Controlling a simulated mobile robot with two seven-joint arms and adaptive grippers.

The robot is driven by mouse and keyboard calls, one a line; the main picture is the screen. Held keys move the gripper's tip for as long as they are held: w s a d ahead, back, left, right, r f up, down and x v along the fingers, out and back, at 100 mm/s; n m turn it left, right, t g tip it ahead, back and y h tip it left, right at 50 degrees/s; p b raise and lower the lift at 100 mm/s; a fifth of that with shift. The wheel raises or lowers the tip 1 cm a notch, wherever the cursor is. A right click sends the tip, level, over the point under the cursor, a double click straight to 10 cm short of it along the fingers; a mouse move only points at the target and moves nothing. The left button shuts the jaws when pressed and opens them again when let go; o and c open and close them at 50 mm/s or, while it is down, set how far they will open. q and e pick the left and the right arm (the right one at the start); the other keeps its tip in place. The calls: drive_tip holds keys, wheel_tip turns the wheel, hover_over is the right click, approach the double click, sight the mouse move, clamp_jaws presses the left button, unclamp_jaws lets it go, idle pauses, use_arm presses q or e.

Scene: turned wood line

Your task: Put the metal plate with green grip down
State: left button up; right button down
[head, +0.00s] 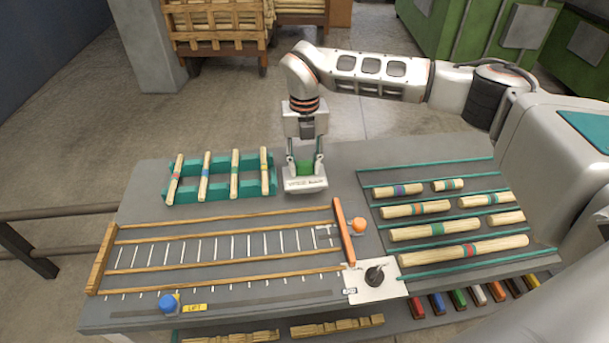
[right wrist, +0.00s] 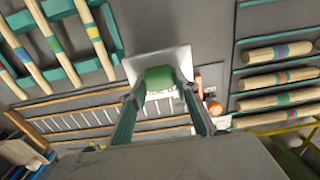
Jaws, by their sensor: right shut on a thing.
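The metal plate with the green grip (head: 305,185) is at the middle of the grey table, right of the teal rack. My right gripper (head: 304,165) comes down from above and is shut on the green grip. In the right wrist view the plate (right wrist: 140,66) shows beyond the fingers, with the green grip (right wrist: 160,77) between the fingertips of my right gripper (right wrist: 160,92). I cannot tell whether the plate touches the table. My left gripper is not in view.
A teal rack (head: 215,197) holds several banded wooden rods at the left. A ruled wooden frame (head: 225,219) lies in front. An orange stop bar (head: 344,231), an orange knob (head: 358,225) and a white switch panel (head: 390,288) stand near the middle. Banded rods (head: 415,209) lie between teal rails at the right.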

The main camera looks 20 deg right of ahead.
sight(304, 175)
drive_tip(key=shift+f+p, duration=0.3)
drive_tip(key=shift+f, duration=1.8)
drive_tip(key=c, duration=1.5)
unclamp_jaws()
drive_tip(key=shift+f, duration=0.2)
drive_tip(key=shift+r, duration=0.1)
